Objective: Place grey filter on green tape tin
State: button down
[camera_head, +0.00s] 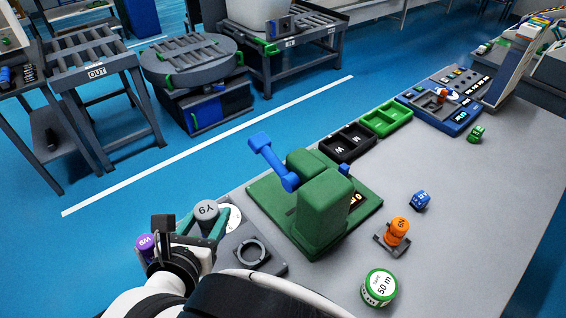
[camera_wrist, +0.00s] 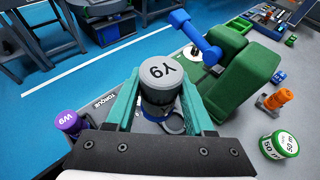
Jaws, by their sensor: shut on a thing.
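The green tape tin (camera_head: 380,287), round with a white top marked 50 m, stands on the grey bench at the front, well to the right of my gripper. The tin also shows at the right of the wrist view (camera_wrist: 279,145). The filter and tin are apart.
A green press with a blue lever (camera_head: 322,205) stands between my gripper and the tin. A purple W9 cylinder (camera_head: 146,244) is left of my gripper. An orange cylinder (camera_head: 398,231) stands behind the tin. The bench right of the tin is clear.

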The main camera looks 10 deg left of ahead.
jog(key=w+d+r+m+h, duration=0.1)
jog(key=w+d+r+h, duration=0.2)
jog(key=d, duration=0.5)
jog(key=w+d+r+m+g, duration=0.1)
jog(key=w+d+r+m, duration=0.1)
jog(key=w+d+r, duration=0.35)
jog(key=w+d+r+m+h, duration=0.15)
jog(key=d+r, duration=0.25)
jog(key=d, duration=0.7)
jog(key=m+g+h, duration=0.9)
jog(key=m+g, duration=0.1)
jog(key=m, duration=0.1)
send_over(383, 284)
jog(key=shift+y, duration=0.25)
notch_tip(383, 284, down, 25)
jog(key=shift+f, duration=0.2)
jog(key=shift+c, duration=1.4)
grip_release()
